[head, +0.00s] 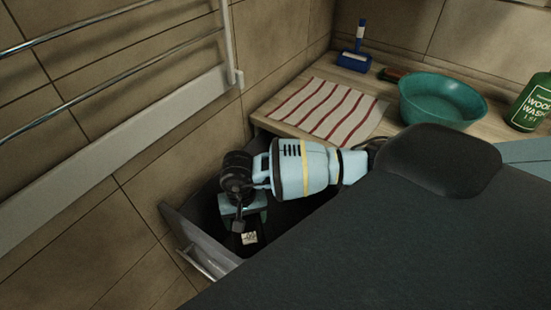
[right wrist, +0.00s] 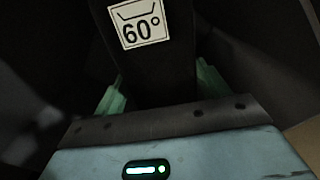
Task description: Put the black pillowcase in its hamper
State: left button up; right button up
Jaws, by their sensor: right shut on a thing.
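My right gripper (head: 246,222) points down inside an open drawer (head: 198,237) at the lower left of the head view. In the right wrist view, its green fingers (right wrist: 160,92) stand on either side of a black thing, which I take for the black pillowcase (right wrist: 153,72). The gripper is shut on it. A white label with a wash-tub sign and "60°" (right wrist: 139,22) shows on the black thing. In the head view only a little of the pillowcase (head: 243,249) shows around the label. I cannot make out a hamper. My left gripper is not in view.
The drawer has a metal handle (head: 205,263) and sits close to the tiled wall. On the wooden counter lie a red-striped cloth (head: 329,111), a green basin (head: 441,101), a blue brush (head: 355,60) and a green wool-wash bottle (head: 532,102). A towel rail (head: 110,62) is on the left wall.

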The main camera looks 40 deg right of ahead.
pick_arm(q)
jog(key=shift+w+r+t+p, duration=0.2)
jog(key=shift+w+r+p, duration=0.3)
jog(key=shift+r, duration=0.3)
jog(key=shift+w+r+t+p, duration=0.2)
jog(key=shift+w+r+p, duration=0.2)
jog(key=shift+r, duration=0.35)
pick_arm(e)
jog(key=w+d+f+m, duration=0.2)
jog(key=w+f+m, duration=0.1)
jog(key=f+m, duration=1.4)
jog(key=shift+w+f+m, duration=0.2)
jog(key=shift+m, duration=0.6)
jog(key=shift+s+a, duration=0.1)
